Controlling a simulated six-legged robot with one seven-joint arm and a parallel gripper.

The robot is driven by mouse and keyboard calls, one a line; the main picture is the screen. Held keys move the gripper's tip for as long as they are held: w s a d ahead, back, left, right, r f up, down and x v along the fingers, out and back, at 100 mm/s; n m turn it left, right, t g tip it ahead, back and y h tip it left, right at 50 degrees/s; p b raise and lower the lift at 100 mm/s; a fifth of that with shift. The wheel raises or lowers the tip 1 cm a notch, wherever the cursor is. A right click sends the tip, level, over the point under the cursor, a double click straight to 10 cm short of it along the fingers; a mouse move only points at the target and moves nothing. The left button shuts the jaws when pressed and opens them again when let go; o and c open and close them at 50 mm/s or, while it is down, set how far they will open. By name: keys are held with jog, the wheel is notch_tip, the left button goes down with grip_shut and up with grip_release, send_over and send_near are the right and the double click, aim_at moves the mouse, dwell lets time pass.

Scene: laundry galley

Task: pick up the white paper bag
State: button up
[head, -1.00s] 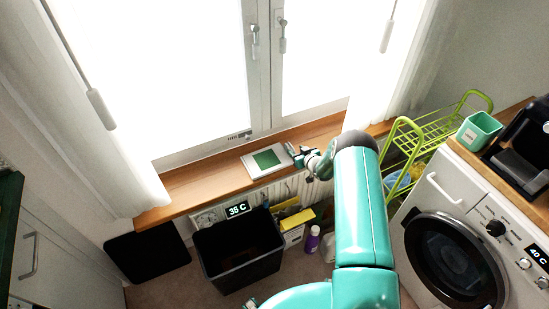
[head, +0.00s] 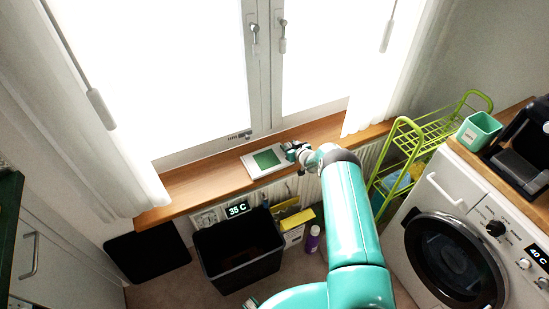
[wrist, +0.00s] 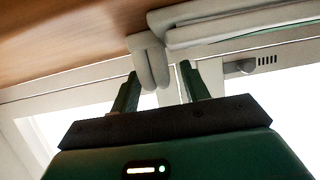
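The white paper bag (head: 266,160), with a green square on its face, lies on the wooden windowsill in the head view. In the wrist view its pale body (wrist: 240,25) is at the top right, with a rounded loop, seemingly its handle (wrist: 148,62), sticking out from it. My gripper (head: 291,151) is at the bag's right end. In the wrist view its two dark green fingers (wrist: 160,72) are apart, with the loop's end between or just in front of their tips. I cannot tell whether they touch it.
The windowsill (head: 195,185) runs below the window, with the window frame close behind the bag. Below stand a black bin (head: 240,262), a yellow-and-white box (head: 295,229) and a purple bottle (head: 312,240). A green rack (head: 405,150) and a washing machine (head: 455,240) are at the right.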

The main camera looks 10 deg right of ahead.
grip_shut()
jog(key=shift+r, duration=0.15)
jog(key=shift+r, duration=0.25)
jog(key=r, duration=0.3)
jog(key=shift+s, duration=0.2)
jog(key=s+a+r, duration=0.1)
jog(key=s+r, duration=0.8)
jog(key=s, duration=0.4)
jog(key=shift+s+a, duration=0.25)
jog(key=shift+r, duration=0.1)
